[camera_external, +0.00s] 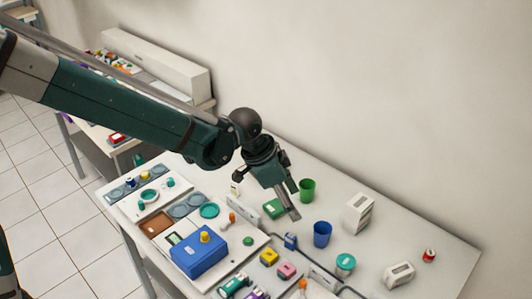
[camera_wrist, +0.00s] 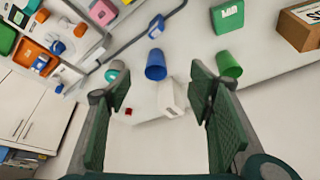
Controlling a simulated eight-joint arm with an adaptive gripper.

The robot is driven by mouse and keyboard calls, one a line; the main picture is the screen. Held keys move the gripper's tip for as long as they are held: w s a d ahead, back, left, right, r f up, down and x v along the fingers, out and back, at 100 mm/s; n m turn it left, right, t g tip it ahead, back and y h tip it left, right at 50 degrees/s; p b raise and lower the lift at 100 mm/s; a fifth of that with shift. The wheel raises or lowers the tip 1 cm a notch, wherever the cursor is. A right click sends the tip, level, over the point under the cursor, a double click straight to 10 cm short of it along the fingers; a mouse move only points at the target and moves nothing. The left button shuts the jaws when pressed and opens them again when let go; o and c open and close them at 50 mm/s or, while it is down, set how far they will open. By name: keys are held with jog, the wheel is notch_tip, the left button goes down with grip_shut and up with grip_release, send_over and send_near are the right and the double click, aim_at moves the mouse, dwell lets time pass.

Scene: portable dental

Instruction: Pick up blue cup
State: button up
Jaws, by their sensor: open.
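The blue cup (camera_external: 322,234) stands upright on the white table, right of and a little below my gripper in the external view. It also shows in the wrist view (camera_wrist: 156,66), beyond the fingertips and slightly left of the gap between them. My gripper (camera_external: 293,203) is open and empty, pointing down above the table, apart from the cup. In the wrist view its two green finger pads (camera_wrist: 160,90) are spread wide. A green cup (camera_external: 307,189) stands just behind the blue cup and close to my fingers; it also shows in the wrist view (camera_wrist: 228,65).
A green box (camera_external: 273,208) and a small blue item (camera_external: 290,241) are close to the gripper. A blue case (camera_external: 199,254) is at left. The table's right side has free room.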

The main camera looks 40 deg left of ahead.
jog(key=m+p, duration=0.2)
jog(key=p, duration=0.1)
send_near(323, 230)
jog(key=r, duration=0.1)
jog(key=shift+s+d+f+g+h, duration=0.1)
jog(key=shift+s+d+g+h, duration=0.3)
jog(key=shift+d, duration=0.2)
jog(key=shift+x, duration=1.35)
jog(key=shift+f, duration=0.1)
jog(key=shift+b+x, duration=0.35)
jog(key=shift+x, duration=2.1)
jog(key=c, duration=0.8)
